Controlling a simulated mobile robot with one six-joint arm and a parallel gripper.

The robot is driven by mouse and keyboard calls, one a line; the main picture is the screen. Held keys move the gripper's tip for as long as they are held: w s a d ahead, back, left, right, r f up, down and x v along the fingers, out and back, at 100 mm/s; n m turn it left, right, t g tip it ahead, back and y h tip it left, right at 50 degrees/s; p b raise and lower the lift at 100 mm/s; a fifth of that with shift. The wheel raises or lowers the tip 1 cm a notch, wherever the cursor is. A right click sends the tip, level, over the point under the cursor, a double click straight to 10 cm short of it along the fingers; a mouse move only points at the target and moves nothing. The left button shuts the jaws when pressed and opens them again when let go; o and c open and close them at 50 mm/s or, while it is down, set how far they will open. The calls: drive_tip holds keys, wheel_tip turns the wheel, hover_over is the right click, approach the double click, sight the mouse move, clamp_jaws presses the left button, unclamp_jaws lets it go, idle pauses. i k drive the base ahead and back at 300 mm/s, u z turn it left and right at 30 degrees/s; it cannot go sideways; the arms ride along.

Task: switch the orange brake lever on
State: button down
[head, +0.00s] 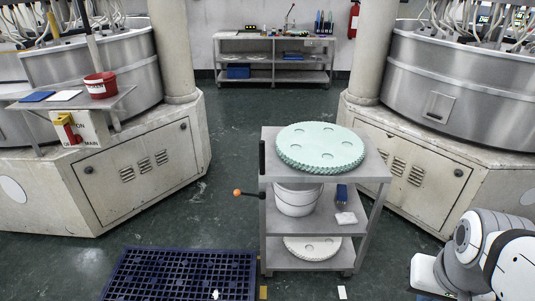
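The orange brake lever (237,192) is a dark rod with an orange ball end. It sticks out to the left from the left side of a grey steel cart (285,258), at about middle-shelf height, and looks nearly level. Nothing touches its ball end. Parts of my white and grey arm show in the lower right corner, well to the right of the cart and lever. My gripper's fingers cannot be made out in this view.
The cart carries a mint-green toothed disc on top, with a white bucket (296,200) and a blue item on its middle shelf. A dark blue grid mat (180,275) lies left of the cart. Large machines flank the aisle; green floor is open behind the cart.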

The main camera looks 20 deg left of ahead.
sight(262, 196)
drive_tip(key=u, duration=0.85)
drive_tip(key=i, duration=1.15)
drive_tip(key=u, duration=0.9)
drive_tip(key=k, duration=0.8)
drive_tip(key=u, duration=0.15)
drive_tip(key=i, duration=0.85)
drive_tip(key=z, duration=0.1)
